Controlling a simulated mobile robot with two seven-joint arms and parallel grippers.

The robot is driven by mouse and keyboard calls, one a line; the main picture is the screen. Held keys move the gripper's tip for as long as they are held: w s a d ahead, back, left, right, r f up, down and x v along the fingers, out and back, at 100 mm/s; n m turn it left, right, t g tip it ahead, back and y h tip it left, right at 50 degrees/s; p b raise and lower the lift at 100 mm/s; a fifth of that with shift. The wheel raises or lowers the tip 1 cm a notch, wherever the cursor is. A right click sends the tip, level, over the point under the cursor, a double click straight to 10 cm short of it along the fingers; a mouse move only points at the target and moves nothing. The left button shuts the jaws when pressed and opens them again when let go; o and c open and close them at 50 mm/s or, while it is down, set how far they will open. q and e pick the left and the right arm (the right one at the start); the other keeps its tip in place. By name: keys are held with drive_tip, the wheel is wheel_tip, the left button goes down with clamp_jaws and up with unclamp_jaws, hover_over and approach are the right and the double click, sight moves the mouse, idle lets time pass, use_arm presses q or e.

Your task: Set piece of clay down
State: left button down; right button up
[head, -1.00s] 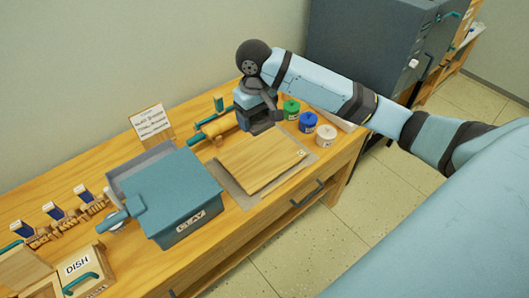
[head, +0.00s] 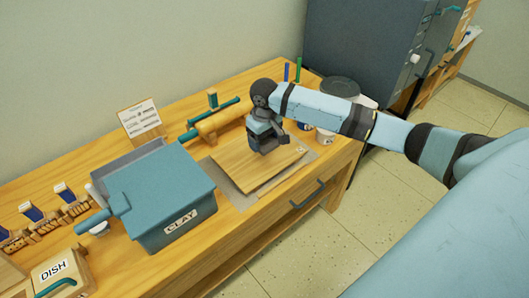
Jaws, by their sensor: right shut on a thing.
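My right gripper (head: 268,148) hangs over the back right part of the wooden board (head: 240,177) on the workbench, pointing down. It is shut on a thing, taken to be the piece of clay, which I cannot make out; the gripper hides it. I cannot tell whether the jaws or the clay touch the board. The board lies on a grey mat (head: 236,199). My left gripper is not in view.
A teal bin labelled CLAY (head: 165,195) stands left of the board. A rolling pin (head: 221,124) lies behind it. A white jar (head: 326,137) stands to the right, partly behind my arm. A DISH box (head: 62,275) is at front left.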

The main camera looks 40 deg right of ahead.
sight(265, 157)
wheel_tip(265, 157, down, 6)
drive_tip(key=shift+r, duration=0.1)
idle(0.4)
drive_tip(key=o, duration=1)
drive_tip(key=shift+r, duration=0.3)
wheel_tip(265, 157, up, 12)
drive_tip(key=shift+f+p, duration=0.2)
drive_tip(key=shift+p, duration=0.1)
